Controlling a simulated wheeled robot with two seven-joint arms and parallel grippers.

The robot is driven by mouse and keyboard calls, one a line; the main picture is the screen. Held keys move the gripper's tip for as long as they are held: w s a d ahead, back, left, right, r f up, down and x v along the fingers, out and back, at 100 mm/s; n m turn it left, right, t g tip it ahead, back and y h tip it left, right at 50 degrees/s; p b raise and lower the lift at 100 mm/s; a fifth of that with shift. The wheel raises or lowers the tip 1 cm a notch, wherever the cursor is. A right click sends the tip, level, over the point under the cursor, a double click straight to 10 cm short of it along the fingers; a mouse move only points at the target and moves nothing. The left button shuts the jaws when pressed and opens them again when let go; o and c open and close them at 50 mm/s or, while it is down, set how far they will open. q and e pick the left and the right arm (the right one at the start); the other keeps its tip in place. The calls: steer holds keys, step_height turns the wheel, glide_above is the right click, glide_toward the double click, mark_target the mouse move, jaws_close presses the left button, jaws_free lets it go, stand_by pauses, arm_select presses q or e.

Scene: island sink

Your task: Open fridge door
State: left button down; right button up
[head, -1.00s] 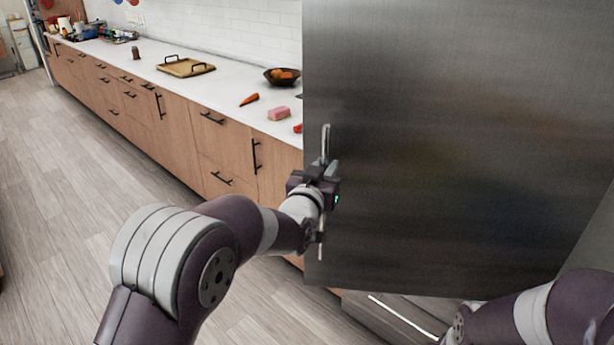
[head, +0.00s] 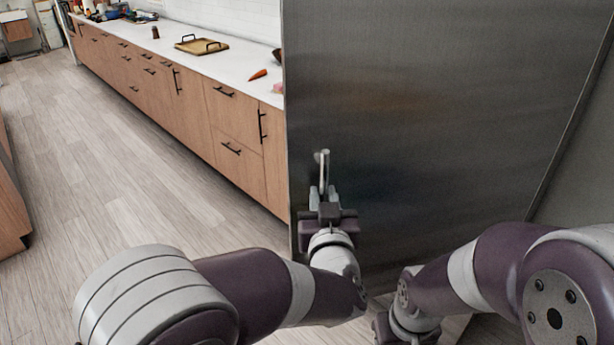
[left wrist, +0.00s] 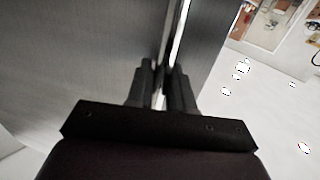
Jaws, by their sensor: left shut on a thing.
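The fridge door (head: 430,120) is a tall brushed-metal panel filling the middle and right of the head view. It stands at an angle, its handle side towards me; what lies behind it is hidden. Its slim vertical metal handle (head: 325,164) is near the left edge. My left gripper (head: 323,193) is shut on this handle. In the left wrist view, the two dark fingers (left wrist: 163,78) are on either side of the bright handle bar (left wrist: 181,32). My right gripper (head: 388,330) is low, near the bottom edge, and its fingers are hidden.
A white counter (head: 150,45) with wooden drawers runs back at the left, bearing a tray (head: 203,46) and a carrot (head: 258,75). A wooden cabinet (head: 10,205) stands at the far left edge. The wood floor (head: 110,180) between is clear.

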arm_select(q)
steer(key=s+d, duration=0.2)
steer(key=s, duration=0.4)
steer(key=shift+s+r+p, duration=0.15)
steer(key=shift+s+p, duration=0.05)
steer(key=shift+p, duration=0.15)
steer(key=c, duration=1.2)
jaws_free()
steer(key=shift+o, duration=0.2)
steer(key=shift+s, duration=0.15)
steer(key=s+b, duration=0.1)
steer(key=s, duration=1.1)
steer(key=shift+s+a+b, duration=0.15)
steer(key=shift+s+b, duration=0.1)
steer(key=shift+b, duration=0.15)
